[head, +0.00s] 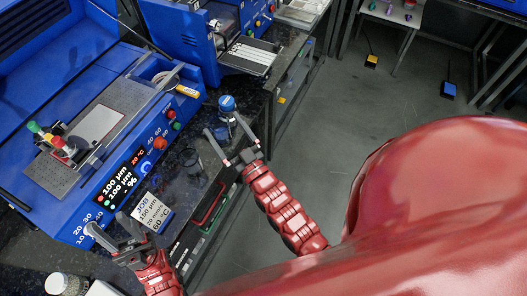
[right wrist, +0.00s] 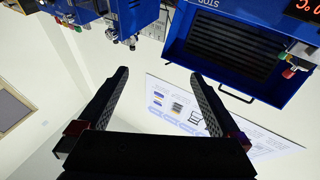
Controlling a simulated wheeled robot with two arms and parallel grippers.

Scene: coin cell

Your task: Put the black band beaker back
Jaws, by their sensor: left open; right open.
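A small, dark, see-through vessel (head: 193,161), which may be the black band beaker, stands on the dark speckled bench left of my right gripper; its band is too small to make out. My right gripper (head: 222,123) is open over the bench edge, close to a blue-topped bottle (head: 227,103). In the right wrist view the right gripper (right wrist: 160,74) has nothing between its fingers. My left gripper (head: 105,226) is open and empty at the lower left, in front of the blue machine's panel.
The blue coating machine (head: 92,192) with its metal plate fills the left. A job card (head: 151,212) stands on the bench near the left gripper. A white-lidded jar (head: 57,283) is at the bottom left. Open floor (head: 345,110) lies right of the bench.

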